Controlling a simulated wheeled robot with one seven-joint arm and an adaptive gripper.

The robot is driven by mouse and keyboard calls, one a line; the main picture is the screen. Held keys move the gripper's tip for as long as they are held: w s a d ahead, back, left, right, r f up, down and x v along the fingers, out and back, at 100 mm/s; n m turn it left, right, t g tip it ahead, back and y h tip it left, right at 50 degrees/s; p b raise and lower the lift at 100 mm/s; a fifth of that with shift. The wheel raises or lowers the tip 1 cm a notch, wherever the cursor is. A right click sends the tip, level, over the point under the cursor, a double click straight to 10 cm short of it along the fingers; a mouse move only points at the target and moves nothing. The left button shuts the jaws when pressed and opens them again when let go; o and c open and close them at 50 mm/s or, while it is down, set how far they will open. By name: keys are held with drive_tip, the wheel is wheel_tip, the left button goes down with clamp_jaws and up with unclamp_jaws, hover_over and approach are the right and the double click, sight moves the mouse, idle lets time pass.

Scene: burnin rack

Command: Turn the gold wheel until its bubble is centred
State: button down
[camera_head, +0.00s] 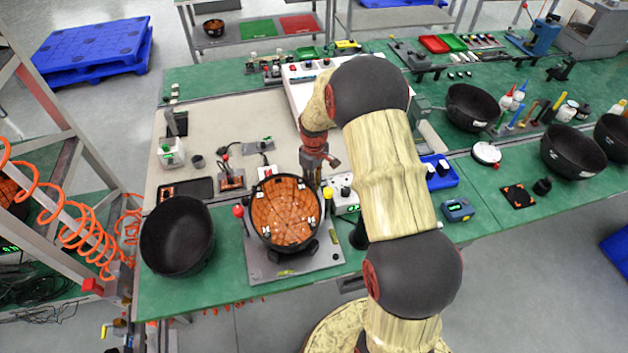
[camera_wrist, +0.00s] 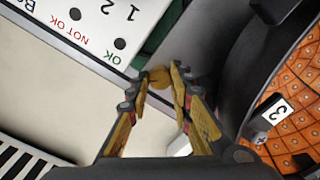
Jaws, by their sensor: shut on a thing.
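The gold wheel (camera_wrist: 158,78) shows in the wrist view between my fingertips, beside a dark bowl's rim. My gripper (camera_wrist: 159,88) is shut on it, one finger on each side. In the head view my gripper (camera_head: 314,182) points down at the right side of a black bowl (camera_head: 262,232) with an orange gridded panel (camera_head: 285,210) inside, and a small gold piece shows there (camera_head: 327,193). The bowl stands on a grey plate (camera_head: 262,268). A small yellowish vial (camera_head: 285,272) lies at the plate's front; its bubble is too small to make out.
An empty black bowl (camera_head: 177,238) stands left of the plate. A red ball-topped piece (camera_head: 238,211) is at the plate's left. A small box with knobs (camera_head: 346,207) stands close right of my gripper. A printed white panel (camera_wrist: 75,40) is near it in the wrist view.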

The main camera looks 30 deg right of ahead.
drive_tip(key=m+p, duration=0.1)
drive_tip(key=m, duration=0.2)
drive_tip(key=shift+r+m, duration=0.1)
drive_tip(key=shift+m, duration=0.3)
drive_tip(key=m+p, duration=0.1)
drive_tip(key=m, duration=0.2)
drive_tip(key=m+p, duration=0.1)
drive_tip(key=m, duration=0.3)
drive_tip(key=shift+m+p, duration=0.4)
drive_tip(key=shift+m, duration=1.3)
drive_tip(key=shift+w, duration=0.1)
drive_tip(key=c, duration=1.6)
unclamp_jaws()
drive_tip(key=shift+c, duration=0.2)
drive_tip(key=shift+o, duration=0.3)
